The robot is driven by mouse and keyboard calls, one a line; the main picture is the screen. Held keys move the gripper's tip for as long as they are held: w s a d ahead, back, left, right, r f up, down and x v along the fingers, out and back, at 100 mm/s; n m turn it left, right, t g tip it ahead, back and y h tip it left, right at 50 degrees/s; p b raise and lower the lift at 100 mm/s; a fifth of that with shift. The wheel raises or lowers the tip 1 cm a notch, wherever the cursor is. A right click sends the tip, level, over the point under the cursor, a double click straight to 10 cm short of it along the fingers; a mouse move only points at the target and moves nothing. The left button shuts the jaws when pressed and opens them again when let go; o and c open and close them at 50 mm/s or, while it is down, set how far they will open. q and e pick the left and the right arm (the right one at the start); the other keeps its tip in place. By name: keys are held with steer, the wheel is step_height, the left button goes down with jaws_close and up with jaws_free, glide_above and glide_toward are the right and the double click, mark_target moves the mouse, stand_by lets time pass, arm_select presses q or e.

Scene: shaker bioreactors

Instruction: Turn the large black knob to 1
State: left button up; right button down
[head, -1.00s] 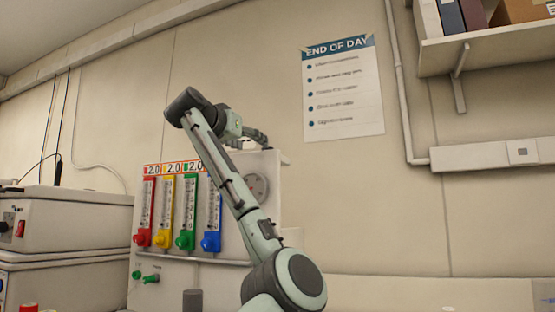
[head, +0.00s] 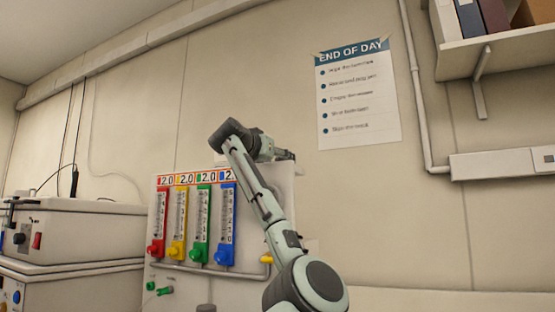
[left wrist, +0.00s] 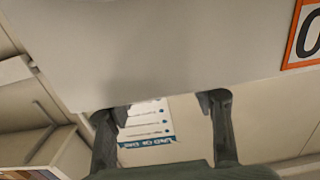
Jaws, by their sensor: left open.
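In the left wrist view my left gripper (left wrist: 163,108) is open, its two dark fingers apart with nothing between them. It is close to a plain pale panel face. In the head view one of my arms crosses in front of the right part of the flow-meter panel (head: 165,285); its fingers are not clear there. I cannot pick out a large black knob for certain. A black knob (head: 19,239) shows on the left white device. A dark grey round thing (head: 206,307) is cut off by the bottom edge.
Four coloured flow tubes with red, yellow, green and blue knobs (head: 226,257) line the panel. Stacked white devices (head: 75,235) stand left. A poster (head: 358,95) and a shelf (head: 500,50) are on the wall.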

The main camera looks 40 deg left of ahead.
arm_select(q)
steer(key=shift+c, duration=0.5)
steer(key=c, duration=1.1)
steer(key=shift+o, duration=0.2)
steer(key=shift+y, duration=0.3)
steer(key=n+g+y, duration=0.1)
steer(key=y, duration=0.1)
steer(key=n+g+y, duration=0.2)
steer(key=d+n+g+y, duration=0.1)
steer(key=n+y, duration=0.1)
steer(key=shift+w+y, duration=0.3)
steer(key=shift+w, duration=0.05)
steer(key=n+g+y, duration=0.2)
steer(key=g, duration=0.1)
steer(key=n+g+y, duration=0.1)
steer(key=n+g, duration=0.1)
steer(key=shift+w+d, duration=0.25)
steer(key=shift+w, duration=0.05)
steer(key=shift+w+n+g+y, duration=0.2)
steer(key=shift+n+g+y, duration=0.7)
steer(key=shift+n+g, duration=0.95)
steer(key=shift+w+d+g, duration=0.1)
steer(key=shift+g, duration=0.75)
